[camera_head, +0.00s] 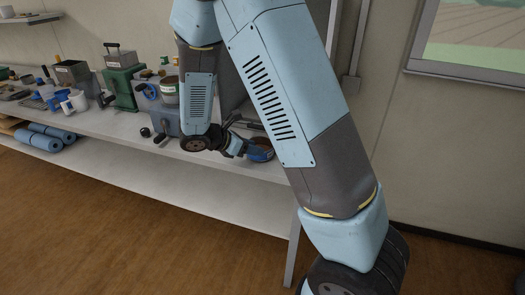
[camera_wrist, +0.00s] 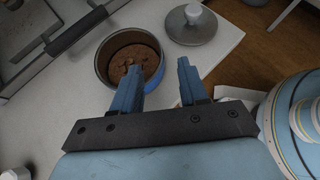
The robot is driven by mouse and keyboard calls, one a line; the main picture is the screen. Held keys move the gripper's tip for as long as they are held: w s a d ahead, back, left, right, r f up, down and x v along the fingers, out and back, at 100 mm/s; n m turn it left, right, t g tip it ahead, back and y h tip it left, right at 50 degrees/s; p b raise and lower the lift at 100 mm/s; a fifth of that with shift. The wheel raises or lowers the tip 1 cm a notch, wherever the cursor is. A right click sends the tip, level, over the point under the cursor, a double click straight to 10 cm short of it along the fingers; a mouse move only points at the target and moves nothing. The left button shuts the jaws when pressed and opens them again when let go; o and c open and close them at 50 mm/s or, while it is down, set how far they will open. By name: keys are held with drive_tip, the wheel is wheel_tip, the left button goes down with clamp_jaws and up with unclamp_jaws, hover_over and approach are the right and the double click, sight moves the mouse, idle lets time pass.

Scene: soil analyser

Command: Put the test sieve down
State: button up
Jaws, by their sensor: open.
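The test sieve, as I take it, is a round vessel (camera_wrist: 101,62) with a grey inside, a blue outer wall and brown soil in it. It sits on the white bench top in the wrist view. In the head view it shows as a blue round thing (camera_head: 261,154) near the bench's front edge. My gripper (camera_wrist: 159,68) is open. Its left fingertip lies over the inside of the vessel and its right fingertip outside, so the fingers straddle the near right rim. Whether either finger touches the wall I cannot tell. My gripper (camera_head: 236,146) is small and partly hidden in the head view.
A grey lid with a white knob (camera_wrist: 192,28) lies right of the vessel. A grey frame-like device (camera_wrist: 62,35) is at left. In the head view, a green machine (camera_head: 122,86) and a pot (camera_head: 169,91) stand along the bench (camera_head: 110,124). Blue rolls (camera_head: 40,139) lie below.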

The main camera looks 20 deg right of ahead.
drive_tip(key=v, duration=0.5)
drive_tip(key=s+d+r+m+t+y, duration=0.1)
drive_tip(key=s+d+r+m+y, duration=0.4)
drive_tip(key=s+r+m, duration=0.5)
drive_tip(key=s+d+r+m+t+y, duration=0.1)
drive_tip(key=s+d+r+m+y, duration=0.4)
drive_tip(key=s+r+m, duration=0.6)
drive_tip(key=shift+s+r+m+t+y, duration=0.25)
drive_tip(key=shift+s+m+t+y, duration=0.2)
drive_tip(key=shift+s, duration=0.6)
